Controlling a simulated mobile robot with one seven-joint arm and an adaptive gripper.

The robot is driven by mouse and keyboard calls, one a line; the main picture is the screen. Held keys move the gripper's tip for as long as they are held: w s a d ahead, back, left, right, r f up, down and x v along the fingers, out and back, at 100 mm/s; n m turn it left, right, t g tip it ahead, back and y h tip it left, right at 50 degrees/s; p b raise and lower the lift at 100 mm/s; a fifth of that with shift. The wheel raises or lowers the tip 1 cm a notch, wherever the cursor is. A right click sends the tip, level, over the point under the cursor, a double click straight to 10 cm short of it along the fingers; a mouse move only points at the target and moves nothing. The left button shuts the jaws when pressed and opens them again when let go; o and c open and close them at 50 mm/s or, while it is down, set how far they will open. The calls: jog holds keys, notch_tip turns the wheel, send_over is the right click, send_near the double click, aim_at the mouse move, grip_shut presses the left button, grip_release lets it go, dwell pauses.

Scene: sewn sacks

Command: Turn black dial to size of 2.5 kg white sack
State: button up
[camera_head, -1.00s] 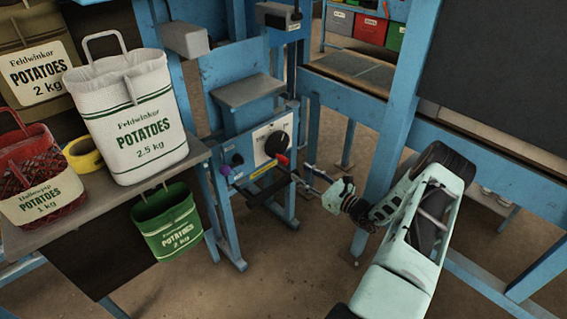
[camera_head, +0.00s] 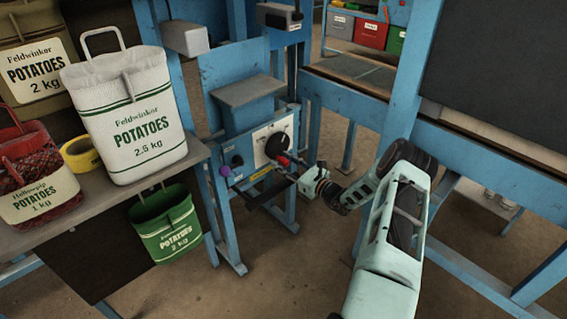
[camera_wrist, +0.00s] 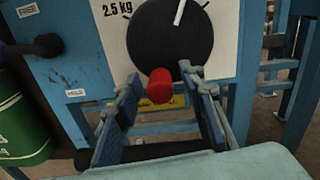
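The black dial (camera_head: 277,145) sits on a white plate on the blue machine. In the wrist view the dial (camera_wrist: 165,45) fills the top middle, its white pointer line tilted slightly right of straight up. In the head view my gripper (camera_head: 293,173) is close to the machine's front. The white 2.5 kg sack (camera_head: 133,128) stands upright on the shelf.
A purple knob (camera_head: 225,171) is left of the dial. A green 2 kg sack (camera_head: 166,226) hangs below the shelf. A red sack (camera_head: 38,175) and yellow tape roll (camera_head: 80,154) are on the shelf. A blue post stands right of my arm.

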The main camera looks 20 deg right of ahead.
grip_shut()
jog(key=shift+f, duration=0.1)
jog(key=n, duration=0.1)
jog(key=d+n+b, duration=0.1)
jog(key=shift+w+f+n, duration=0.15)
jog(key=shift+n, duration=0.25)
jog(key=shift+w+d+r+n+h+b, duration=0.25)
jog(key=shift+d+n+b, duration=0.55)
jog(key=shift+n, duration=1.35)
jog(key=shift+w+d+r+n+b, duration=0.2)
jog(key=shift+d+r+n+b, duration=0.2)
jog(key=shift+n+b, duration=1.2)
jog(key=shift+w+d+r+n+h+b, duration=0.2)
jog(key=shift+d+n+b, duration=0.35)
jog(key=shift+n, duration=2.1)
jog(key=shift+d+r, duration=0.1)
